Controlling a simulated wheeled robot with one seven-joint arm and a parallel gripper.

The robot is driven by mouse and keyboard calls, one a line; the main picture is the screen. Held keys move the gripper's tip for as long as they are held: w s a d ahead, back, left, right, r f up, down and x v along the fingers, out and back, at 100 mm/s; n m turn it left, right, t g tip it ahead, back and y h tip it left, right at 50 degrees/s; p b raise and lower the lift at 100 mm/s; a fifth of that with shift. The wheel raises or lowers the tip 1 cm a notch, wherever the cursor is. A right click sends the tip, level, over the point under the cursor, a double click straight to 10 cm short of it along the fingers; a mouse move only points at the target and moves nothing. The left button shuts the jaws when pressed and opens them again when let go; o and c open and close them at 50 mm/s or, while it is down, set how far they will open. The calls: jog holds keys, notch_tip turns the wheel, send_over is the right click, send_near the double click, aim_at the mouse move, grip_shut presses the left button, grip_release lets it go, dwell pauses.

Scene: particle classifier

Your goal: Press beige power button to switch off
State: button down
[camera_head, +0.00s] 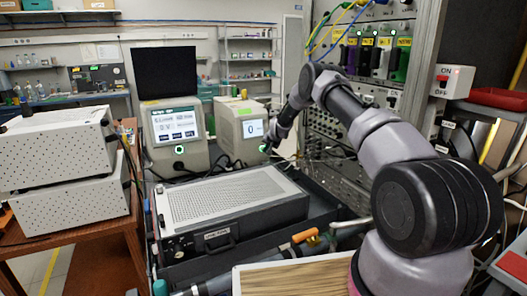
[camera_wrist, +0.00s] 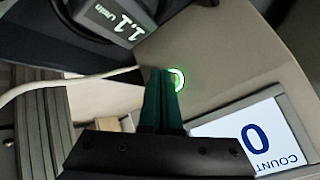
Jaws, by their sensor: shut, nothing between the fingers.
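The beige counter unit (camera_head: 226,110) stands at the back centre, with a screen reading 0 (camera_head: 252,128). Its screen also shows in the wrist view (camera_wrist: 258,135), reading COUNT 0. The power button (camera_wrist: 178,79) is a round button with a lit green ring on the beige face. My gripper (camera_wrist: 164,72) is shut and empty. Its green fingertips lie over the left part of the ring in the wrist view and hide it; whether they touch it I cannot tell. In the head view my gripper (camera_head: 266,147) is at the unit's lower front.
A second beige unit (camera_head: 160,155) with a screen and a lit button stands left of the counter unit. A perforated silver case (camera_head: 230,200) lies in front. A white cable (camera_wrist: 60,82) runs near my fingers. A rack with cables (camera_head: 340,125) stands at right.

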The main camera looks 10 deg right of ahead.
jog(key=shift+w+a, duration=0.2)
jog(key=shift+w, duration=0.5)
dwell(0.5)
dwell(0.3)
jog(key=shift+s+d, duration=0.25)
jog(key=shift+s, duration=0.25)
jog(key=shift+s+d, duration=0.1)
jog(key=shift+s, duration=0.6)
jog(key=shift+s+d, duration=0.25)
jog(key=shift+s, duration=0.55)
jog(key=shift+s+d, duration=0.3)
jog(key=shift+s, duration=0.5)
jog(key=shift+s+d, duration=0.25)
jog(key=shift+s, duration=0.55)
